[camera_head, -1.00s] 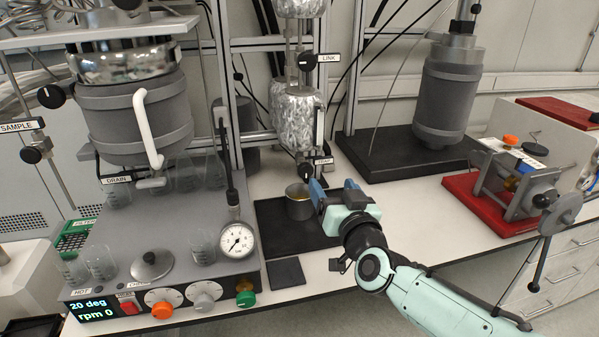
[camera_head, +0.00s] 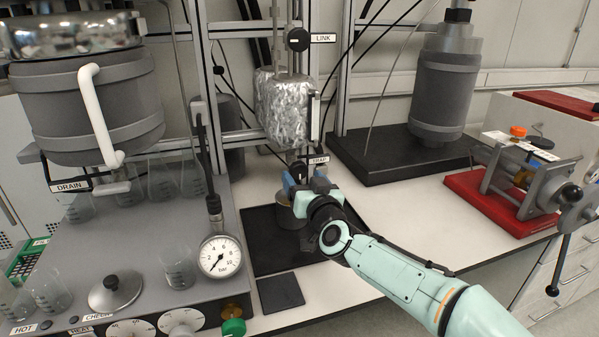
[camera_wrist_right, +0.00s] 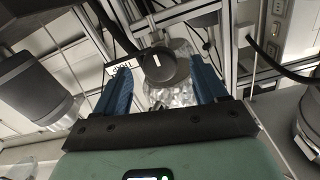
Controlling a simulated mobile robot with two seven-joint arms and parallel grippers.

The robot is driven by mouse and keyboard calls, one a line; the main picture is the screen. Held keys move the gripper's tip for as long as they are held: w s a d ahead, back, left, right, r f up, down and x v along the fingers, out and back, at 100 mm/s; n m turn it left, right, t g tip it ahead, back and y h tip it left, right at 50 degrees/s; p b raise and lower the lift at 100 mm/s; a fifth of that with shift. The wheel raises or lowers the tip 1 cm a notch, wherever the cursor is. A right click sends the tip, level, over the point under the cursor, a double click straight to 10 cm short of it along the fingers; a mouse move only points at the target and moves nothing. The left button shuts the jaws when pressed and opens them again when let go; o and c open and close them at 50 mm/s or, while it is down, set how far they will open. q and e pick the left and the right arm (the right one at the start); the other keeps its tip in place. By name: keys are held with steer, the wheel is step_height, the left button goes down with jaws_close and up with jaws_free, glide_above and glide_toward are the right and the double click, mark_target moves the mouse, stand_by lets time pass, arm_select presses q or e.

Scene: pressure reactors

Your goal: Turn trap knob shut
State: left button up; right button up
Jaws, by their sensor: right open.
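The trap knob (camera_wrist_right: 165,66) is a dark round knob with a white mark, below the foil-wrapped vessel (camera_head: 284,108). Its TRAP label (camera_head: 318,160) shows beside it, and reads upside down in the right wrist view (camera_wrist_right: 122,66). My right gripper (camera_head: 294,179) is open, with blue fingers. In the right wrist view the two fingers (camera_wrist_right: 163,85) stand to either side of the knob. I cannot tell whether they touch it. In the head view the gripper mostly hides the knob. My left gripper is not in view.
A metal beaker (camera_head: 287,211) stands on a black tray (camera_head: 262,256) just below my right gripper. A pressure gauge (camera_head: 220,256) stands to the left. The LINK knob (camera_head: 297,39) is above. A red-based device (camera_head: 485,202) sits at the right. White bench lies bare between.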

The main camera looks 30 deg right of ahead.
mark_target(299, 172)
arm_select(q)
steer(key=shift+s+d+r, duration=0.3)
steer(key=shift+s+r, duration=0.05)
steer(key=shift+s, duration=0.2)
arm_select(e)
steer(key=shift+x, duration=1.9)
steer(key=c, duration=1)
steer(key=shift+m, duration=0.3)
steer(key=m, duration=0.6)
steer(key=shift+b, duration=0.3)
steer(key=m+b, duration=0.1)
steer(key=m, duration=0.4)
steer(key=shift+a+m, duration=0.1)
steer(key=shift+m, duration=0.2)
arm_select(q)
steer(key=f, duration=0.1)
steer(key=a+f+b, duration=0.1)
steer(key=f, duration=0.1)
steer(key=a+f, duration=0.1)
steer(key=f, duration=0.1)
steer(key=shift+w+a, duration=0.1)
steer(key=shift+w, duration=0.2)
arm_select(e)
steer(key=m, duration=0.5)
steer(key=shift+r+m, duration=0.15)
steer(key=shift+m, duration=0.25)
steer(key=shift+c, duration=0.2)
